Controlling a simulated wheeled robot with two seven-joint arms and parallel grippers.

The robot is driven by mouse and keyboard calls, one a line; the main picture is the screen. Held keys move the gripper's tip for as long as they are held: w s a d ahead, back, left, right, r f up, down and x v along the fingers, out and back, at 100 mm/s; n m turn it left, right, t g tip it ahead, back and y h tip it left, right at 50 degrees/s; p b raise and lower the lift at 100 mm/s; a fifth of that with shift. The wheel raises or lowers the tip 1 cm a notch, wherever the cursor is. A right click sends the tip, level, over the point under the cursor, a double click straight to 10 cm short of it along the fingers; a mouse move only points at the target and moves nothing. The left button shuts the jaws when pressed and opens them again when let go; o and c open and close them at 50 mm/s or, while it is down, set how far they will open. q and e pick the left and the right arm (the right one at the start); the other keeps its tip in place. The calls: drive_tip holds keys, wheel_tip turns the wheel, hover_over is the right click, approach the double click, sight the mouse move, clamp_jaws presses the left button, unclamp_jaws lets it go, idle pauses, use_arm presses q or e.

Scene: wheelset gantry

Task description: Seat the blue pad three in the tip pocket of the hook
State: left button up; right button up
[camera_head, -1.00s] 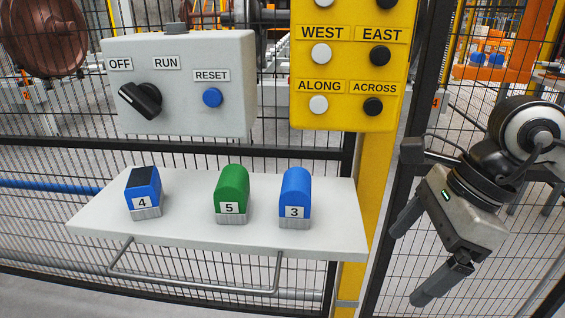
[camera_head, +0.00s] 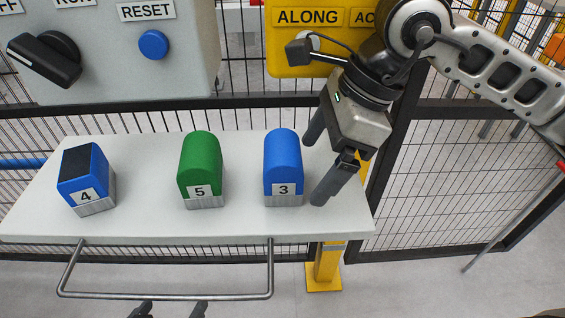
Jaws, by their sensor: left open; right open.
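The blue pad three (camera_head: 283,165), a round-topped block with a "3" label and a ribbed grey base, stands upright on the right part of a white shelf (camera_head: 140,221). My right gripper (camera_head: 314,168) is open just to the right of the pad, its two fingers pointing down and left towards it. The fingers are not around the pad, and I cannot tell whether one touches it. My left gripper (camera_head: 172,309) shows only its two spread fingertips at the bottom edge, below the shelf's rail; it is open and empty. The hook and its tip pocket are not in view.
A green pad 5 (camera_head: 200,168) and a blue, dark-topped pad 4 (camera_head: 86,177) stand left of pad three. A grey switch box (camera_head: 130,80) and a yellow button panel (camera_head: 300,55) hang above the shelf. A metal rail (camera_head: 165,296) runs along the front. Mesh fencing stands behind.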

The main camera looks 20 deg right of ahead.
sight(291, 146)
drive_tip(key=shift+w+a, duration=0.1)
drive_tip(key=shift+a, duration=0.35)
drive_tip(key=a, duration=0.2)
drive_tip(key=w+a, duration=0.1)
drive_tip(key=a, duration=0.1)
drive_tip(key=shift+w+f, duration=0.1)
drive_tip(key=shift+f, duration=0.45)
drive_tip(key=c, duration=1.3)
